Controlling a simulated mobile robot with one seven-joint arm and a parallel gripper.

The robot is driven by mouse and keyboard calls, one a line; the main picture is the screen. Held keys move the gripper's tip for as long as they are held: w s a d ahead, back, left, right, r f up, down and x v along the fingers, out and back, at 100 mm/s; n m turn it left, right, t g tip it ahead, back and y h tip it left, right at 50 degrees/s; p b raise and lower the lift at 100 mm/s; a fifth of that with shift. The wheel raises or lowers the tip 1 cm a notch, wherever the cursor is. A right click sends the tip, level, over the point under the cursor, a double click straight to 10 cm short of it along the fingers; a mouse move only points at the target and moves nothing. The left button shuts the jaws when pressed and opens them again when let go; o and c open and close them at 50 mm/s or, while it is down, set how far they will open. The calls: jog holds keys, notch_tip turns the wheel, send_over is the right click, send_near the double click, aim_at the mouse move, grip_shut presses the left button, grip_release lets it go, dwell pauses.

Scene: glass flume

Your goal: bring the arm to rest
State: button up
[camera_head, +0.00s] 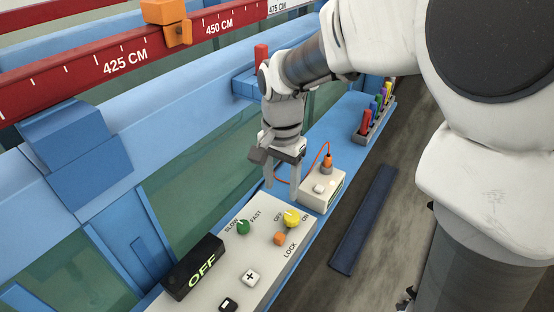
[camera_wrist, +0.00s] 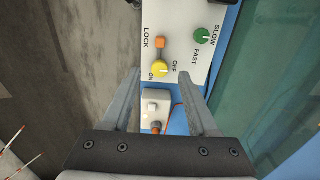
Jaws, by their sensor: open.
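My arm reaches in from the right in the head view and bends down over the blue ledge. My gripper (camera_head: 281,190) is open and empty, fingers pointing down, just behind the far end of the pale control panel (camera_head: 262,256). In the wrist view my gripper (camera_wrist: 158,74) shows its two fingers apart, with the yellow OFF/ON knob (camera_wrist: 160,69) seen between the tips. The yellow knob (camera_head: 291,218) stands clear of the fingers in the head view. The orange lock piece (camera_head: 280,238) and green SLOW/FAST knob (camera_head: 243,227) are nearby. The black display (camera_head: 193,268) reads OFF.
A small pale box (camera_head: 322,187) with an orange plug and cable stands close beside the gripper. A rack (camera_head: 372,125) of coloured items is farther back. The glass flume wall and red scale rail (camera_head: 120,60) run along the left. Floor at right holds a dark blue strip (camera_head: 364,220).

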jog(key=s+d+r+n+t, duration=0.2)
jog(key=s+d+r+n, duration=0.1)
jog(key=s, duration=0.4)
jog(key=s+d+r+n+t, duration=0.3)
jog(key=s+d+r+n, duration=0.1)
jog(key=s+d+r, duration=0.2)
jog(key=shift+s+d+r+n+t, duration=0.15)
jog(key=shift+s+n+t, duration=0.15)
jog(key=shift+s, duration=0.45)
